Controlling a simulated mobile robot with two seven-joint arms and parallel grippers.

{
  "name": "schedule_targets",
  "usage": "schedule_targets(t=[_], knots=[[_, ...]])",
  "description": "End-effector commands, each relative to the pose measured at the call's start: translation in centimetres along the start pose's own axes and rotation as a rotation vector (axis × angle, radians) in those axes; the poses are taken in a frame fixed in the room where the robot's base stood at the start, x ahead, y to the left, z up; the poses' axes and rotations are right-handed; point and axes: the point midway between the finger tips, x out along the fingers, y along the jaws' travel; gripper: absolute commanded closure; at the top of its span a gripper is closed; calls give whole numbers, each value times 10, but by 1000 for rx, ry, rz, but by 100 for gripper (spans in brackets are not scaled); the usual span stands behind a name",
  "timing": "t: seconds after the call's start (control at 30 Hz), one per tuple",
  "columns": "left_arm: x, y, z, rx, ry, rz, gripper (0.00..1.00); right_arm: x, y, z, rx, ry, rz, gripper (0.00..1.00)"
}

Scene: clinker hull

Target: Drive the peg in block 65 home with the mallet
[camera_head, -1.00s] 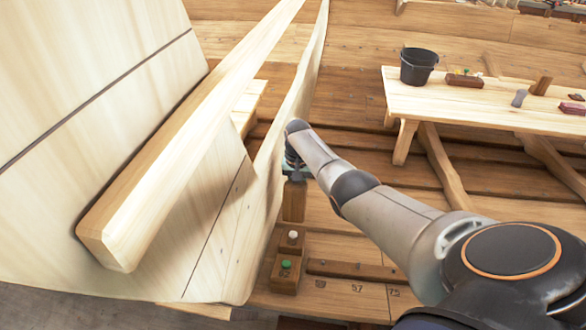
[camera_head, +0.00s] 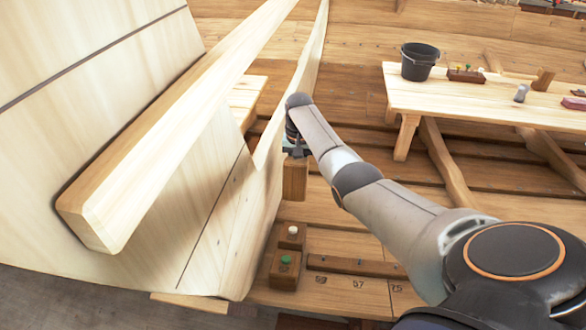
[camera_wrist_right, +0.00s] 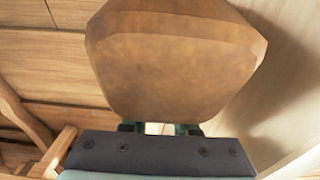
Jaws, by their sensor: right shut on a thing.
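My right gripper (camera_head: 296,151) is shut on the mallet and holds it above the bench, close beside the pale plank edge. The mallet's brown wooden head (camera_head: 295,181) hangs below the gripper. In the right wrist view the mallet head (camera_wrist_right: 175,60) fills the upper middle, and the fingertips (camera_wrist_right: 160,128) are mostly hidden beneath it. Below the mallet in the head view are a small block with a white peg (camera_head: 292,231) and a nearer block with a green peg (camera_head: 286,262). I cannot read which is block 65. My left gripper is out of view.
The pale hull planking (camera_head: 215,215) and a thick beam (camera_head: 150,160) rise close on the left. A low wooden strip (camera_head: 355,266) lies right of the blocks, with numbers marked in front. A bench (camera_head: 450,98) at upper right carries a black bucket (camera_head: 418,62) and small items.

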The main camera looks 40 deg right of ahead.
Motion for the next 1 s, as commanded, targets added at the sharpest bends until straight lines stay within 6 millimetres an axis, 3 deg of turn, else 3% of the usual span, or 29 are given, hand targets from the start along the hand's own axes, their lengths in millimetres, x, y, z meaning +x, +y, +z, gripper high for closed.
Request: schedule_targets(t=[0.03, 0.47, 0.8, 1.0], knots=[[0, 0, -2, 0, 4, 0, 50, -21, 0, -6, 0, -1, -1, 100], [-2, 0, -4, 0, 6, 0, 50, -17, 0, -4, -2, -5, 4, 100], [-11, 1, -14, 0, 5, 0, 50, -58, 0, -16, -1, -5, 4, 100], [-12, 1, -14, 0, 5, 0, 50, -64, 0, -18, -2, -7, 5, 100]])
